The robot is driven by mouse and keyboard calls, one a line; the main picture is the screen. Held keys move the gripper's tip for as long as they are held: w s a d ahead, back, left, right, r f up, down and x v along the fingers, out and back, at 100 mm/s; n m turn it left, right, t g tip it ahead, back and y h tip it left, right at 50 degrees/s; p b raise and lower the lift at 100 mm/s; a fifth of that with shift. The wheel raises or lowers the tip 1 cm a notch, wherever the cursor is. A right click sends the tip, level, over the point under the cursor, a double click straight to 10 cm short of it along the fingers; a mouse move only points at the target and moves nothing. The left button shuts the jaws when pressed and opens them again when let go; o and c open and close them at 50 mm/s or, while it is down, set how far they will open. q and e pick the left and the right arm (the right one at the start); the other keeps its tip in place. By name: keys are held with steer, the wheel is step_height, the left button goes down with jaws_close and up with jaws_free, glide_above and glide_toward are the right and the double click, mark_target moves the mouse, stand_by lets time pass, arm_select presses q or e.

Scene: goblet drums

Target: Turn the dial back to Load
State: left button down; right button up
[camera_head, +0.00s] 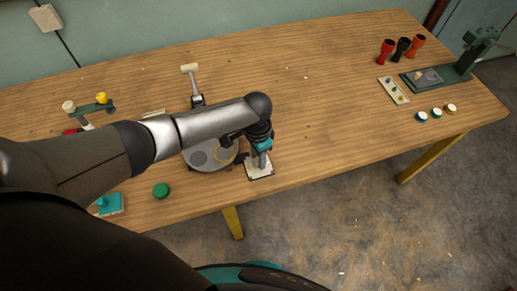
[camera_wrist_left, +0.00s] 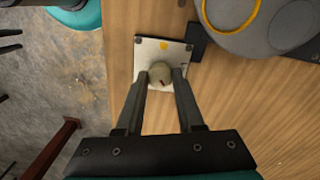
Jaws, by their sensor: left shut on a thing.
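The dial (camera_wrist_left: 160,71) is a round, pale knob with a small dark red mark on its near side in the left wrist view. The plate also shows near the table's front edge in the head view (camera_head: 260,172). My left gripper (camera_head: 261,152) points down over the plate, its two fingers shut on the dial from both sides. In the head view the gripper hides the dial. I cannot read any lettering on the plate. My right gripper is not in view.
A grey round turntable (camera_head: 213,155) with a yellow ring stands beside the plate, partly under my left arm. A green disc (camera_head: 161,190) lies to the left. Red, black and orange goblets (camera_head: 403,48) and a green press (camera_head: 462,68) stand far right. The table's middle is clear.

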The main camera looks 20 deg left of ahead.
mark_target(256, 159)
arm_select(q)
steer(key=n+p, duration=0.3)
steer(key=n, duration=0.1)
steer(key=shift+s+r+n+p, duration=0.1)
steer(key=shift+r+n+p, duration=0.05)
steer(key=shift+n+p, duration=0.15)
steer(key=n+p, duration=0.1)
steer(key=n, duration=0.1)
steer(key=shift+n, duration=0.3)
steer(key=shift+n+p, duration=0.9)
steer(key=shift+n, duration=0.4)
steer(key=c, duration=0.5)
jaws_free()
steer(key=shift+a+r+p, duration=0.2)
steer(key=shift+r+p, duration=1.2)
steer(key=shift+r, duration=2.35)
steer(key=shift+a+r+p, duration=0.15)
steer(key=shift+r+p, duration=1.2)
steer(key=shift+r, duration=2.4)
